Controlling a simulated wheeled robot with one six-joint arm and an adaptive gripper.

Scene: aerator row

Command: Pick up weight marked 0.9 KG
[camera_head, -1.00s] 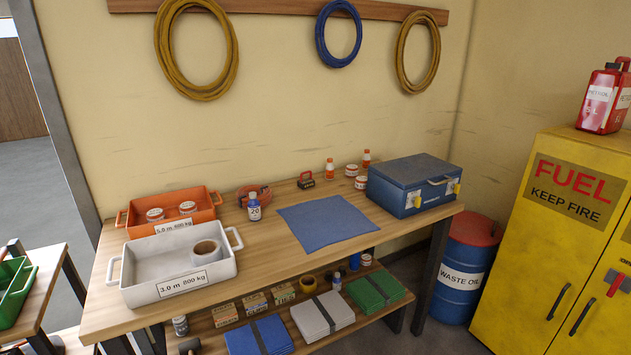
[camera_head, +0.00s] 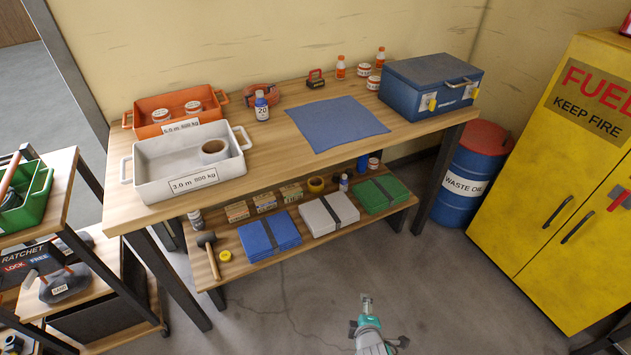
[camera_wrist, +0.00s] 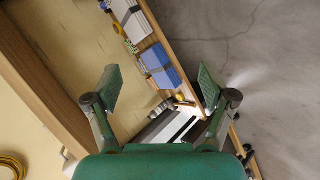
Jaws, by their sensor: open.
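I cannot read a 0.9 KG mark on anything in view. A small dark block with a red handle (camera_head: 316,78) stands at the back of the workbench; its marking is too small to read. A grey lump with a small label (camera_head: 66,285) sits on the low cart at the left, also unreadable. My gripper (camera_head: 366,300) is low over the floor in front of the bench, apart from both. In the wrist view my gripper (camera_wrist: 160,92) has its two green fingers spread wide with nothing between them.
The workbench (camera_head: 265,120) holds a white tray (camera_head: 190,187), an orange tray (camera_head: 150,132), a blue cloth (camera_head: 335,122) and a blue toolbox (camera_head: 432,86). A hammer (camera_head: 209,250) lies on its lower shelf. A waste oil drum (camera_head: 470,178) and yellow fuel cabinet (camera_head: 560,180) stand right. The front floor is clear.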

